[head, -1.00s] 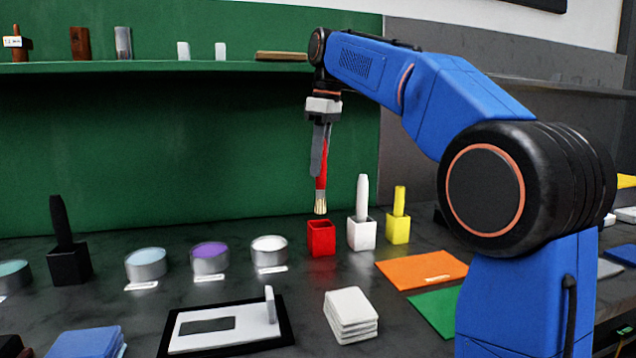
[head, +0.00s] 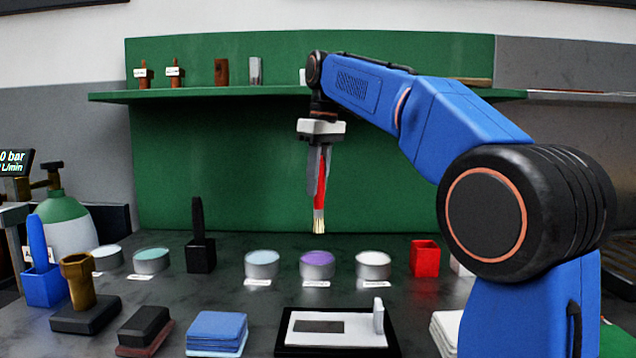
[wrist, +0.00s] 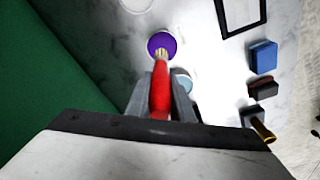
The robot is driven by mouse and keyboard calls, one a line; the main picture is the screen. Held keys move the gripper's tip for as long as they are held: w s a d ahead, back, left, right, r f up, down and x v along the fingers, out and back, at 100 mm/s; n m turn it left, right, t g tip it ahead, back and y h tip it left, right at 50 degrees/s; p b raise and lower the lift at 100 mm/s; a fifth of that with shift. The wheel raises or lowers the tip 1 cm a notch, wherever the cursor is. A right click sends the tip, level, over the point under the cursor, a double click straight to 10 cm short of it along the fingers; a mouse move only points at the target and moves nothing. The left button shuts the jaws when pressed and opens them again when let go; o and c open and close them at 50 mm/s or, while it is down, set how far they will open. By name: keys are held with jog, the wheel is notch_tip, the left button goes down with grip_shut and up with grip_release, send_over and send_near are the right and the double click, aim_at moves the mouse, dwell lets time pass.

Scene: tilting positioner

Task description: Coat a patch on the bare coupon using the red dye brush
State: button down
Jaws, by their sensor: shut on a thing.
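My gripper (head: 319,172) is shut on the red dye brush (head: 320,185), which hangs upright with pale bristles down. In the head view the brush is in the air above and behind the dishes. In the wrist view the red brush (wrist: 160,88) sits between the fingers, its bristles overlapping the purple dish (wrist: 160,41). The red holder (head: 424,258) stands empty at the right. A pale plate with a dark grey rectangle (head: 318,327), perhaps the coupon, lies in a black-framed tray (head: 283,345) at the front. An upright white piece (head: 378,316) stands on the plate's right part.
Dishes with pale blue (head: 262,266), purple (head: 317,266) and white (head: 373,267) contents stand in a row. A black holder (head: 200,255) and blue holder (head: 43,285) are left. Blue pads (head: 216,331) lie left of the tray. A green shelf (head: 220,95) runs behind.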

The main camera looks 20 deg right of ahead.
aim_at(315, 216)
jog(key=shift+a+f, duration=0.1)
jog(key=shift+a, duration=0.05)
jog(key=shift+a+f, duration=0.1)
jog(key=shift+f, duration=3.35)
jog(key=shift+r, duration=0.1)
jog(key=shift+r, duration=3.45)
jog(key=shift+s, duration=0.1)
